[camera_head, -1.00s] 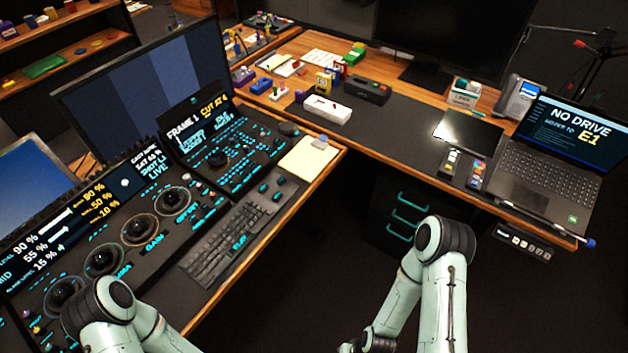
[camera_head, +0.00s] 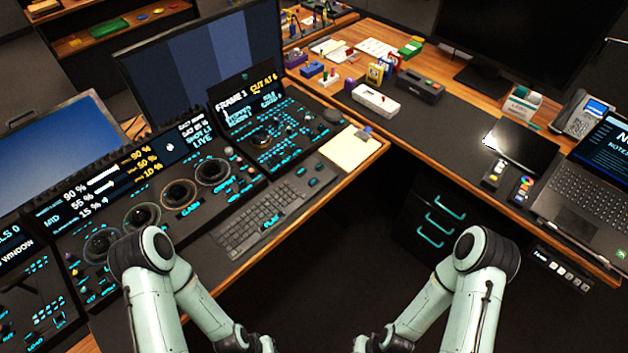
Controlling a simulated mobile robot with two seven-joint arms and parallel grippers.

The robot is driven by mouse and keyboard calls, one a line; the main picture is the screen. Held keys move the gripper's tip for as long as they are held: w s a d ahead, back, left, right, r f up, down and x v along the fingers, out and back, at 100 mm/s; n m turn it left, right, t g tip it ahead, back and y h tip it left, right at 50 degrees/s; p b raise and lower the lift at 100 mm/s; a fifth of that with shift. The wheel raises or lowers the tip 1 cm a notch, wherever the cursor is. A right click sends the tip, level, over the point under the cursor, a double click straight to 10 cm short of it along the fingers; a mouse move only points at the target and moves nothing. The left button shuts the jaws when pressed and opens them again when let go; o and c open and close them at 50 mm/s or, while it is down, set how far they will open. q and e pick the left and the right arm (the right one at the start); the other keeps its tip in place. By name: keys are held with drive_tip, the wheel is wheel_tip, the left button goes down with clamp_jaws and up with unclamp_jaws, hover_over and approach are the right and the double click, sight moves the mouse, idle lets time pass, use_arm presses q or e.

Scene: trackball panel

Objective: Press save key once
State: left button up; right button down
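The trackball panel (camera_head: 165,226) lies on the desk at the left, with several dark trackballs in rings and teal-lit keys. The key labels are too small to read, so I cannot tell which is the save key. Both my arms reach down to the bottom edge, in front of the desk. Their gripper fingers are not visible.
A dark keyboard (camera_head: 262,217) lies along the desk's front edge. A yellow notepad (camera_head: 346,150) lies at the desk corner. A laptop (camera_head: 580,190) and a phone (camera_head: 582,114) stand on the right desk. Teal-handled drawers (camera_head: 440,217) stand below it. Dark floor is open between my arms.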

use_arm(q)
clamp_jaws()
idle(0.6)
idle(1.0)
